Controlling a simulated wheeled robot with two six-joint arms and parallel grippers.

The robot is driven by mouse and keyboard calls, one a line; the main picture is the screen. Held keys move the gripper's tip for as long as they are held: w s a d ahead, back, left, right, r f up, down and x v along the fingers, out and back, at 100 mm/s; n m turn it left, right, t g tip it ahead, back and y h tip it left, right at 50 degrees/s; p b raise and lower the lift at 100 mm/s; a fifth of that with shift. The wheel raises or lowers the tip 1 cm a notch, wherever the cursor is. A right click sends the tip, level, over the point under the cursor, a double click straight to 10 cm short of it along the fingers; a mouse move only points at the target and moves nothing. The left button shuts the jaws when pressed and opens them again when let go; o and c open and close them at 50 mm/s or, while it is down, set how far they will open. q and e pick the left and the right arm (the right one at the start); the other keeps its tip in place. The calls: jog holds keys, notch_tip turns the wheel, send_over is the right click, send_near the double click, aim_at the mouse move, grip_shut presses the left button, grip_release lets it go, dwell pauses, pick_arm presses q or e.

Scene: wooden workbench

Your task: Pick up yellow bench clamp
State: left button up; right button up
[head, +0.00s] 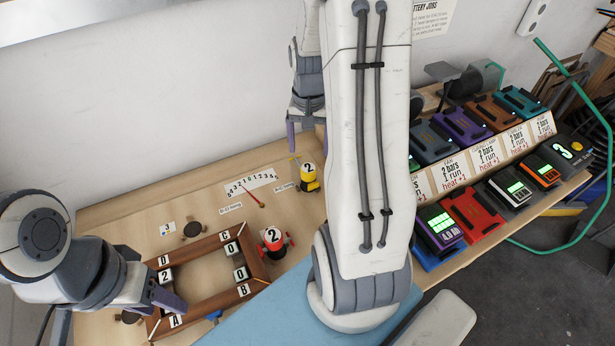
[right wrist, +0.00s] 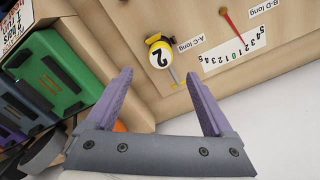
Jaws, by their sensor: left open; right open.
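The yellow bench clamp (head: 309,180) with a round white "2" label stands on the wooden bench, right of the printed number scale. It also shows in the right wrist view (right wrist: 159,54), near the "A-C long" label, with its grey bar pointing towards the gap between my fingers. My right gripper (head: 306,142) is open and empty, above and behind the clamp, apart from it. The right wrist view shows its two purple fingers (right wrist: 158,74) spread. My left gripper (head: 168,297) is open at the left side of the wooden frame; whether it touches the frame is unclear.
The wooden frame (head: 247,287) with lettered corners lies at the front left. A red clamp (head: 272,239) stands at its right corner. A red pointer (head: 254,198) lies by the scale. Battery chargers (head: 480,213) fill the right side. My right arm hides the middle.

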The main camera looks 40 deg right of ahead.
aim_at(308, 167)
notch_tip(308, 167, down, 9)
jog(key=shift+s+a+f+p, duration=0.1)
jog(key=shift+p, duration=0.25)
grip_shut()
